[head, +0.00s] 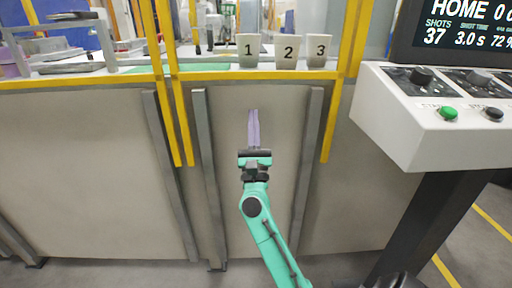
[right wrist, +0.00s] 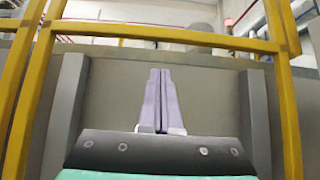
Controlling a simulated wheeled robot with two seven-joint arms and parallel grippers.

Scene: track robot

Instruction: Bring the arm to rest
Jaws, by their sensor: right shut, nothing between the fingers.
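My right arm, green, comes up from the bottom of the head view. Its gripper (head: 253,112) has long pale purple fingers that lie together, shut and empty. It points up in front of the grey panel below the table edge. In the right wrist view the gripper (right wrist: 160,72) also shows its two fingers side by side with nothing between them. My left gripper is not in view.
Grey cups numbered 1 (head: 249,51), 2 (head: 288,51) and 3 (head: 319,49) stand on the table behind yellow rails (head: 183,120). A control console (head: 445,125) with knobs and buttons stands at right, under a scoreboard (head: 458,32). Grey posts (head: 208,170) line the panel.

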